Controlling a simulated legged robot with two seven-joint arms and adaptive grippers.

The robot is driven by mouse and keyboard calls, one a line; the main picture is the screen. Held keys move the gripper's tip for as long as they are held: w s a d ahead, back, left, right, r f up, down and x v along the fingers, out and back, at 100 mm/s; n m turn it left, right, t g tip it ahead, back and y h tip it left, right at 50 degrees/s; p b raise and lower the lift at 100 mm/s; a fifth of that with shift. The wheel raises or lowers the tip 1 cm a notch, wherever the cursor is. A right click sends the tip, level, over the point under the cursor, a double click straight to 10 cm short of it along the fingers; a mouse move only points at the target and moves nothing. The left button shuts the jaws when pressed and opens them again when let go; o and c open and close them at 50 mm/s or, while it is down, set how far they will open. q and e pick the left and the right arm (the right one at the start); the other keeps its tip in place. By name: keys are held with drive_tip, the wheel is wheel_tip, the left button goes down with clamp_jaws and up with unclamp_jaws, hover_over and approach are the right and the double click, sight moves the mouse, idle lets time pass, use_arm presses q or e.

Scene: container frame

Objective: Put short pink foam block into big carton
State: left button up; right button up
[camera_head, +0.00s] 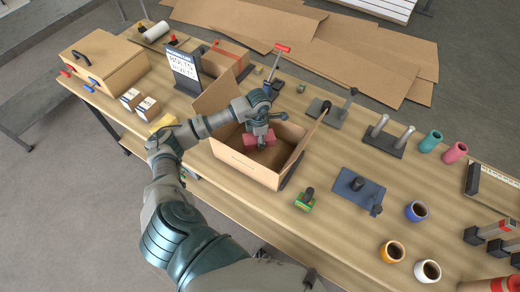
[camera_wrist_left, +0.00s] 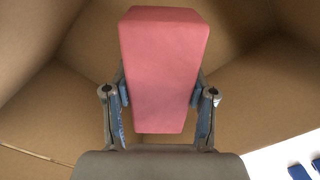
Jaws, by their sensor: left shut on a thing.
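The short pink foam block (camera_head: 249,141) is held in my left gripper (camera_head: 259,138) inside the open big carton (camera_head: 234,165). In the left wrist view the pink block (camera_wrist_left: 164,70) stands between the two fingers of the left gripper (camera_wrist_left: 158,100), which press on its sides. Brown carton walls (camera_wrist_left: 250,70) surround it there. I cannot tell whether the block touches the carton floor. The carton's flaps stand open, and my left arm reaches over its left side. My right gripper is not in view.
A sign stand (camera_head: 183,68) and a smaller box (camera_head: 225,58) stand behind the carton. A green-based part (camera_head: 305,199) and a blue plate fixture (camera_head: 358,190) lie to its right. Several cups, including a white one (camera_head: 427,271), stand near the front right.

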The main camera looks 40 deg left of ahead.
sight(259, 153)
use_arm(q)
drive_tip(key=f, duration=0.2)
drive_tip(key=shift+d+f, duration=0.25)
drive_tip(key=shift+f, duration=0.35)
drive_tip(key=f, duration=0.3)
drive_tip(key=shift+a+f, duration=0.2)
drive_tip(key=shift+a, duration=0.1)
drive_tip(key=shift+a+f, duration=0.1)
drive_tip(key=shift+f, duration=0.1)
drive_tip(key=o, duration=0.8)
drive_tip(key=shift+o, duration=0.2)
drive_tip(key=shift+d, duration=0.2)
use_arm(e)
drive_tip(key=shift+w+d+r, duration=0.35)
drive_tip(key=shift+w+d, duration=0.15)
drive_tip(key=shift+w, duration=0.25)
use_arm(q)
drive_tip(key=shift+r, duration=0.1)
drive_tip(key=shift+r, duration=0.1)
